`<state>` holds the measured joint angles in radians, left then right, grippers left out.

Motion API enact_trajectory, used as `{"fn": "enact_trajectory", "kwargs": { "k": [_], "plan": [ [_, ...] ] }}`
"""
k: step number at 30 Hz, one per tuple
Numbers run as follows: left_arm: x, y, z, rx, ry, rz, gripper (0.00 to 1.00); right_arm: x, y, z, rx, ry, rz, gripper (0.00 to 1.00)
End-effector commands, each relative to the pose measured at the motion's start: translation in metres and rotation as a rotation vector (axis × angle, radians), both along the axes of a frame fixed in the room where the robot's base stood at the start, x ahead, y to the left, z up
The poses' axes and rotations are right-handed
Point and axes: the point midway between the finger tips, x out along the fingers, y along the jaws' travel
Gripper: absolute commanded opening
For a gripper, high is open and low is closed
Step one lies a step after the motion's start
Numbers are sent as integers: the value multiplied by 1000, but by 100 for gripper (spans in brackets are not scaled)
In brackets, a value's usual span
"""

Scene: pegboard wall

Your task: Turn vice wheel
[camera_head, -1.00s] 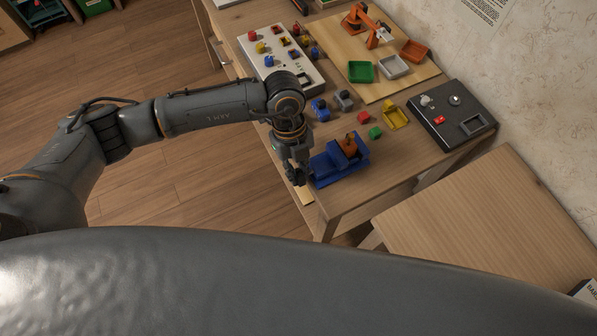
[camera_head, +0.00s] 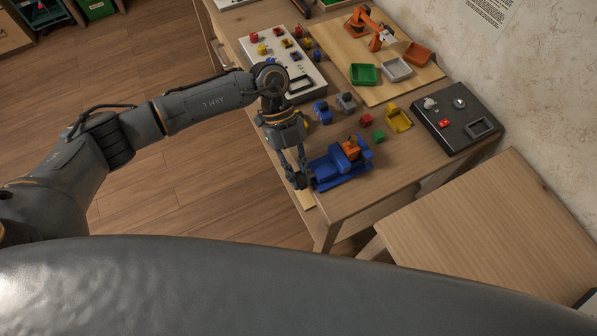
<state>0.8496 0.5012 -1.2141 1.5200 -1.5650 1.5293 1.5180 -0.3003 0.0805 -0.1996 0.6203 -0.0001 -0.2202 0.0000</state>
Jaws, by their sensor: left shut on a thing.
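A blue vice (camera_head: 342,166) stands near the front left corner of the wooden table. An orange piece (camera_head: 351,148) sits in it, towards its right end. My left gripper (camera_head: 297,183) is at the left end of the vice, fingers pointing down. It is shut on the vice wheel, which is mostly hidden by the fingers, so its angle cannot be told. My right gripper is out of view.
A dark control box (camera_head: 455,118) is at the right. A white button panel (camera_head: 282,60) stands at the back left.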

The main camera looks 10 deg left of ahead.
Motion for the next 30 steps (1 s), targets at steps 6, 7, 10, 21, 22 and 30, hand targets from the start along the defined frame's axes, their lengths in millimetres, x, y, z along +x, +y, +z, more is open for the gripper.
{"fn": "enact_trajectory", "kwargs": {
  "k": [6,7,10,21,22,30],
  "plan": [
    [1,0,1,0,-3,1,25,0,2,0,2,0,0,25],
    [1,0,1,0,-3,1,25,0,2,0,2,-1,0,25],
    [1,0,1,1,-2,1,25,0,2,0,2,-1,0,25],
    [11,7,18,0,-5,2,25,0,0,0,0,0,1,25],
    [14,9,23,0,-6,2,25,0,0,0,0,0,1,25],
    [42,29,70,0,-5,2,25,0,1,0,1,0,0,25]
  ]
}}
